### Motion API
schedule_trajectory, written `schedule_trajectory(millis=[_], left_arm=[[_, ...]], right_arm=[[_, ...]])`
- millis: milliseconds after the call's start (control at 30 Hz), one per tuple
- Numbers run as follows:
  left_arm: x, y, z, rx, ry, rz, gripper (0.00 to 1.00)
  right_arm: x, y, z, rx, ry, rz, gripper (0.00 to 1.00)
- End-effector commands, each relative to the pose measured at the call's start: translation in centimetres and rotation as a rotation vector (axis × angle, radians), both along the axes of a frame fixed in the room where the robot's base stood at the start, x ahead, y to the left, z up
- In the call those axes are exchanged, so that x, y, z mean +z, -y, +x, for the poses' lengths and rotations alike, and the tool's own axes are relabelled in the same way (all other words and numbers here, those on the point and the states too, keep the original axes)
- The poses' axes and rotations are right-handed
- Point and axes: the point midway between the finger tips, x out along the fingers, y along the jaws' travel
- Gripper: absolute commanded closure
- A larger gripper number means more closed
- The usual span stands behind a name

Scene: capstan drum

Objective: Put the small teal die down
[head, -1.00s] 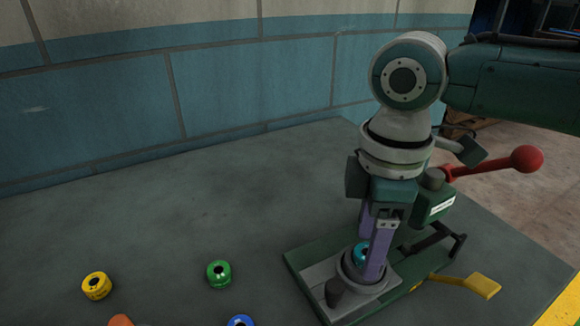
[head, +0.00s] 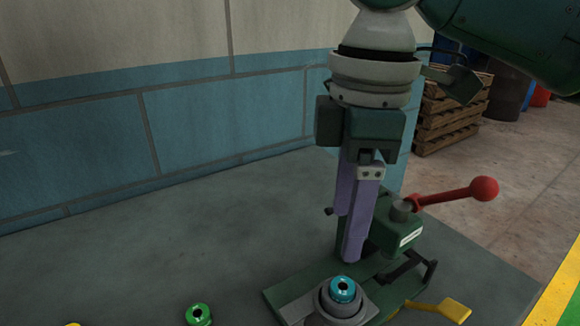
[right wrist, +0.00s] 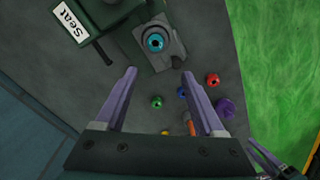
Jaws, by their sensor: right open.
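The small teal die (head: 342,290) is a ring-shaped piece with a dark centre. It sits in the round grey holder (head: 325,306) on the green-based press. It also shows in the right wrist view (right wrist: 155,42), ringed by the grey holder (right wrist: 172,57). My right gripper (head: 347,238) has purple fingers pointing down, above and apart from the die. In the right wrist view my right gripper (right wrist: 158,73) is open with nothing between its fingers. Another purple-fingered gripper (right wrist: 267,158), apparently my left, shows at the lower right there; its opening is unclear.
The press has a red-knobbed lever (head: 484,189), a yellow pedal-like tab (head: 452,309) and a box marked "Seat" (right wrist: 72,25). Loose green (right wrist: 157,102), red (right wrist: 212,80) and purple (right wrist: 224,107) pieces lie on the bench. The bench's left side is clear.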

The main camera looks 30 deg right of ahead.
Motion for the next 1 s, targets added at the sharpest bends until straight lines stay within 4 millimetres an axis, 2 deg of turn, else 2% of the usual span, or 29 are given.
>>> schedule_trajectory(millis=[100, 200, 333, 433, 600, 700, 800, 1000], left_arm=[[0.0, 0.1, 0.0, 0.003, 0.0, -0.005, 0.5], [0.0, 0.2, 0.0, 0.005, 0.0, -0.007, 0.5], [0.0, 0.2, 0.0, 0.004, 0.0, -0.007, 0.5], [0.0, 0.2, 0.0, 0.004, 0.0, -0.006, 0.5], [0.0, 0.1, 0.0, 0.002, 0.0, -0.003, 0.5], [0.0, 0.0, 0.0, 0.0, 0.0, 0.0, 0.5], [0.0, -0.1, 0.0, -0.002, -0.001, 0.003, 0.5], [0.0, -0.1, 0.0, -0.003, 0.0, 0.005, 0.5]], right_arm=[[-3.2, -3.8, -2.3, -0.015, 0.03, 0.076, 0.29], [-5.2, -6.7, -4.6, -0.101, 0.079, 0.163, 0.29], [-6.7, -8.4, -7.6, -0.301, 0.138, 0.252, 0.29], [-7.4, -7.5, -9.8, -0.493, 0.176, 0.27, 0.29], [-7.9, -4.0, -13.3, -0.762, 0.225, 0.211, 0.29], [-7.9, -2.4, -14.7, -0.848, 0.243, 0.171, 0.29], [-7.9, -1.6, -15.3, -0.884, 0.252, 0.149, 0.29], [-7.9, -1.5, -15.4, -0.887, 0.253, 0.145, 0.29]])
